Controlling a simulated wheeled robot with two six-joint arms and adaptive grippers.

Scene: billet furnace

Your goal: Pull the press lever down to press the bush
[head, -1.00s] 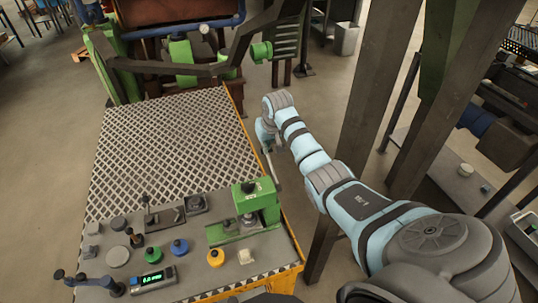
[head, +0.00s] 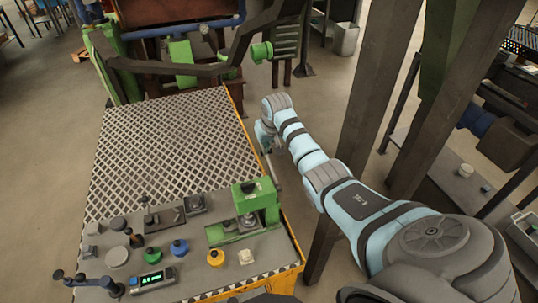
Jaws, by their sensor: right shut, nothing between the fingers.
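The green press (head: 256,205) stands at the front right of the bench, with a dark knob on top and a grey round piece (head: 247,220) under its head. I cannot tell whether that piece is the bush. My right gripper (head: 267,150) is beyond the press, just past the bench's right edge. It is shut with nothing seen in it, and my own wrist partly hides it. The press lever is not clearly seen; a short thin piece (head: 270,168) shows below the gripper. Whether they touch cannot be told. My left gripper is out of view.
The bench's mesh top (head: 165,150) is clear behind the press. Small parts, coloured knobs and a lit display box (head: 152,280) lie along its front left. A dark post (head: 365,110) stands right of my right arm. Green and dark machinery (head: 180,60) is behind.

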